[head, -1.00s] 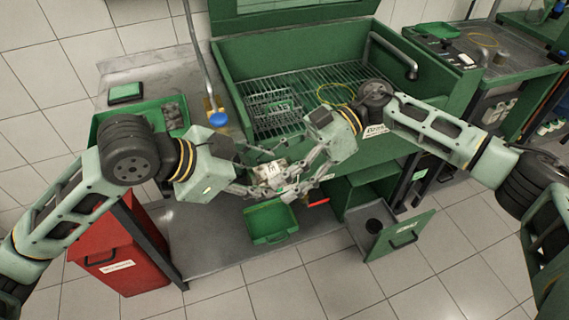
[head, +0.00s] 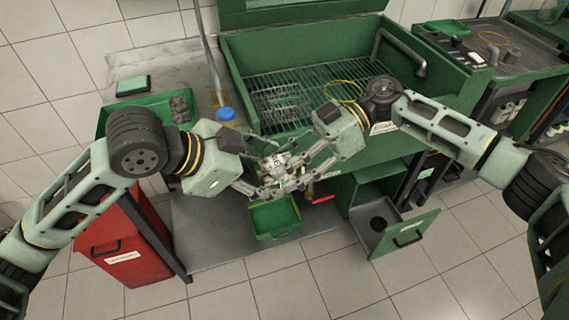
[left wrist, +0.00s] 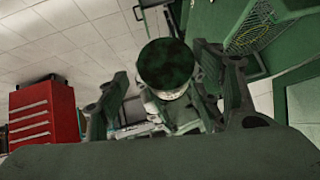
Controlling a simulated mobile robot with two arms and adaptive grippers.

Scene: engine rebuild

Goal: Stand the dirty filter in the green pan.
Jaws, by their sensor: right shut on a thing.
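The dirty filter (head: 281,166), pale and small in the head view, is between my two grippers in front of the green sink. In the left wrist view the filter (left wrist: 167,66) shows a dark round end and a white side. My right gripper (head: 294,174) is shut on it. My left gripper (head: 262,177) is open, its fingers spread on both sides of the filter; contact cannot be told. A green pan (head: 274,234) lies below the grippers on the low grey shelf. The fingers partly hide the filter.
A green sink with a wire rack (head: 330,78) stands behind the grippers. An open green drawer (head: 408,235) juts out right of the pan. A red bin (head: 125,262) is at the left. A green tray (head: 112,111) with dark parts and a blue-capped bottle (head: 226,114) stand on the bench.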

